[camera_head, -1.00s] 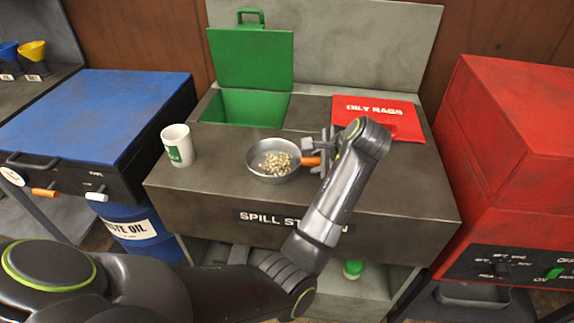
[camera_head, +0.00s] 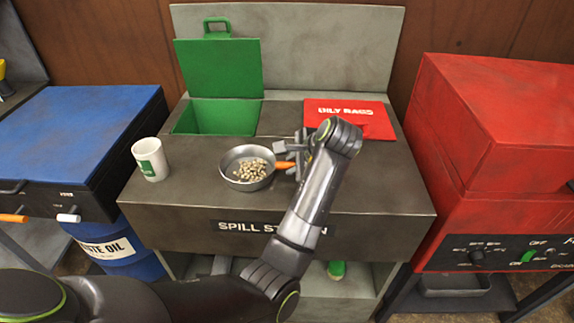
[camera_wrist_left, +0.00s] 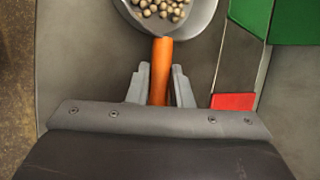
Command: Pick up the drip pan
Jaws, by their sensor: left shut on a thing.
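The drip pan (camera_head: 231,177) is a small round grey pan with an orange handle and a heap of pale pellets in it. It is at the middle of the spill station top, and I cannot tell whether it touches the surface. In the left wrist view the pan (camera_wrist_left: 205,22) is at the top, partly cut off. My left gripper (camera_head: 291,160) is shut on the orange handle (camera_wrist_left: 162,62), with one finger on each side of it. My right gripper is not in view.
A white cup with a green label (camera_head: 150,158) stands left of the pan. Behind are an open green bin (camera_head: 215,117) with its lid raised and a red oily rags lid (camera_head: 350,118). A blue cabinet (camera_head: 75,125) is at left, a red one (camera_head: 500,130) at right.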

